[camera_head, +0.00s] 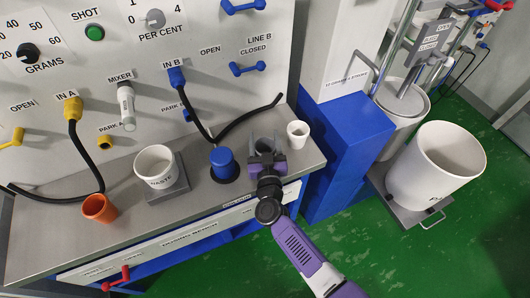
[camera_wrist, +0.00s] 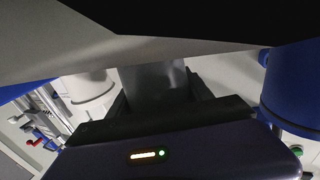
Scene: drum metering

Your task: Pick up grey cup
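The grey cup (camera_wrist: 155,85) shows in the wrist view as a smooth grey cylinder between the two dark fingers of my gripper (camera_wrist: 158,100). It fills most of the gap between them. In the head view my gripper (camera_head: 266,146) is over the right part of the steel bench top, around the grey cup, which is mostly hidden there by the fingers. I cannot tell whether the fingers press on the cup or only stand beside it, nor whether it rests on the bench.
Further left are a white waste tub (camera_head: 155,163) and an orange cup (camera_head: 98,208). A black hose (camera_head: 240,121) curves behind. A large white drum (camera_head: 436,165) stands at right.

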